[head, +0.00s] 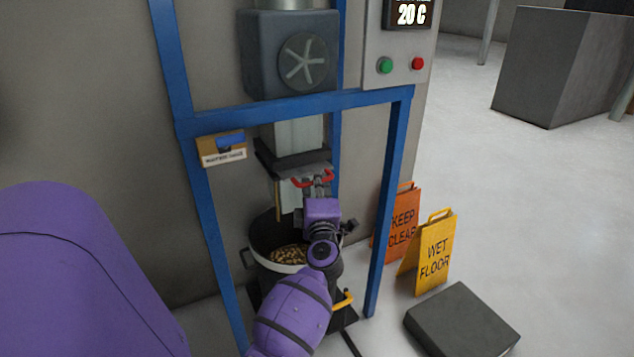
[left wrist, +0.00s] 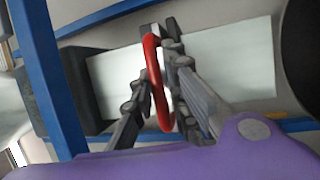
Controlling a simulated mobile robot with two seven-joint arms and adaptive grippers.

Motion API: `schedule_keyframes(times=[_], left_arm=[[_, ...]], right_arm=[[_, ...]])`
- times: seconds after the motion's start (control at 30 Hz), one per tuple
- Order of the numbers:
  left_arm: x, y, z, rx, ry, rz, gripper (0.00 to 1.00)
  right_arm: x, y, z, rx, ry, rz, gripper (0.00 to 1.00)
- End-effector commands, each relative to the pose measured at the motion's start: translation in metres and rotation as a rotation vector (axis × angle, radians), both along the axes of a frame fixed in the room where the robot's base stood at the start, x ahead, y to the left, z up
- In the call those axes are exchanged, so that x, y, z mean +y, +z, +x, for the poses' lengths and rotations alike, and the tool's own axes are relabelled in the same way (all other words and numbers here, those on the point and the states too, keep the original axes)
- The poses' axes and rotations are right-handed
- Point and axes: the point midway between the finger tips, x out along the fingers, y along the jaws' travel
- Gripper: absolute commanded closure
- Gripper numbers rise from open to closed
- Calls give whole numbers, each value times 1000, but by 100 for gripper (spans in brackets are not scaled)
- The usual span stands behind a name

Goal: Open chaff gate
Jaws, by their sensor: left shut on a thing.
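The gate is a dark slide plate (head: 292,163) across the pale chute (head: 298,134) inside the blue frame. Its red handle (head: 300,183) sticks out at the front, and it also shows in the left wrist view (left wrist: 153,70). My left gripper (head: 317,183) reaches up to the handle from below. In the left wrist view my left gripper (left wrist: 160,62) has a finger on each side of the red bar and is shut on it. The gripper's far side is partly hidden by my wrist in the head view. My right gripper is not in view.
A black bucket (head: 262,240) with grainy stuff stands below the chute. Blue posts (head: 395,180) flank the space. A small sign (head: 221,149) is on the frame. Orange (head: 402,225) and yellow (head: 437,250) floor signs and a dark block (head: 462,325) stand to the right.

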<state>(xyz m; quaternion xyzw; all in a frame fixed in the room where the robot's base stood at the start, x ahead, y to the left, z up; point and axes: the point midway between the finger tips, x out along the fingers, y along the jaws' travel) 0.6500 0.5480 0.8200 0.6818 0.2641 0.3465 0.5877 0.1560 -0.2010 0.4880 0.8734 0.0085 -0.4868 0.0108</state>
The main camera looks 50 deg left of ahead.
Motion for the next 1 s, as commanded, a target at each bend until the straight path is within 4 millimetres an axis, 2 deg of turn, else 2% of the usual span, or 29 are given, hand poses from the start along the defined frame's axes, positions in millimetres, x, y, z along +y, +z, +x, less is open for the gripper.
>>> schedule_keyframes(times=[0.17,0.27,0.37,0.5,0.6,0.7,0.8,1.0], left_arm=[[-1,5,0,-1,-1,11,100],[-9,5,-2,1,-1,9,100],[-30,8,-7,1,-2,7,100],[-67,9,-18,0,-2,8,100],[-89,8,-24,-1,-3,8,100],[-103,7,-29,-1,-2,9,100],[-110,7,-30,-2,-2,13,100],[-111,7,-30,-3,-3,15,100]], right_arm=[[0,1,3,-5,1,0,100],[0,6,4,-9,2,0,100],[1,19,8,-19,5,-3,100],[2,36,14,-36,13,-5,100],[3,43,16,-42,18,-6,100],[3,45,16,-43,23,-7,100],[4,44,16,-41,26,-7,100],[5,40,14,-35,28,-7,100]])
